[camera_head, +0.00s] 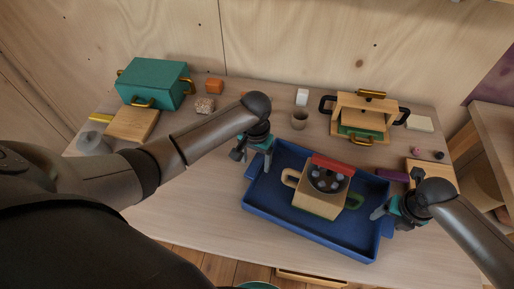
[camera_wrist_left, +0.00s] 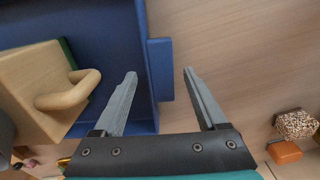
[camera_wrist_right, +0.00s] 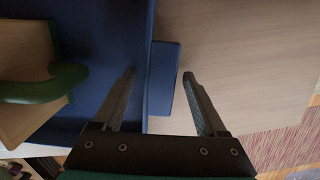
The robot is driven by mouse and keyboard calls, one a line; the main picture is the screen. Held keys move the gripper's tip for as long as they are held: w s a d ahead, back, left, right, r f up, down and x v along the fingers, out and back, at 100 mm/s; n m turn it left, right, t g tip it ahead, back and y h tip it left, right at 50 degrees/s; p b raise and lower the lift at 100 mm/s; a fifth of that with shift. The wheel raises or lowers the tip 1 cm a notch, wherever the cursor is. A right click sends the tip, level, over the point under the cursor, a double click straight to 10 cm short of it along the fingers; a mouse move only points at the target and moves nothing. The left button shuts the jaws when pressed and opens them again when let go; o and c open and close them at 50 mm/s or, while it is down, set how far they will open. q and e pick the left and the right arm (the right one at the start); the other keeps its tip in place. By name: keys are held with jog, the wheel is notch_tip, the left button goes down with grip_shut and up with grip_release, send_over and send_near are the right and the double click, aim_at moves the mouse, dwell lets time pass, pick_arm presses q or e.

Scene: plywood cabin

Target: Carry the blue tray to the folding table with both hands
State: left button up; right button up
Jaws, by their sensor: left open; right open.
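The blue tray (camera_head: 283,217) sits on the wooden table, and a tan pot with a red bar across its top (camera_head: 318,190) stands in it. My left gripper (camera_head: 254,158) is open at the tray's left end. In the left wrist view its fingers (camera_wrist_left: 158,85) are on either side of the tray's wall and tab handle (camera_wrist_left: 160,70). My right gripper (camera_head: 382,214) is open at the tray's right end. In the right wrist view its fingers (camera_wrist_right: 160,90) straddle the right tab handle (camera_wrist_right: 164,76). I cannot tell whether any finger touches the tray. No folding table is clearly recognisable.
A teal box (camera_head: 152,84), a wooden board (camera_head: 132,123), an orange block (camera_head: 214,86) and a speckled block (camera_head: 204,105) lie at the left. The table's front strip is clear.

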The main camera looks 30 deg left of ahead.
pick_arm(q)
notch_tip(320, 180, up, 9)
jog(key=shift+r, duration=0.15)
pick_arm(e)
notch_tip(320, 180, up, 12)
jog(key=s, duration=0.1)
jog(key=shift+s, duration=0.25)
jog(key=shift+f, duration=0.1)
dwell(0.6)
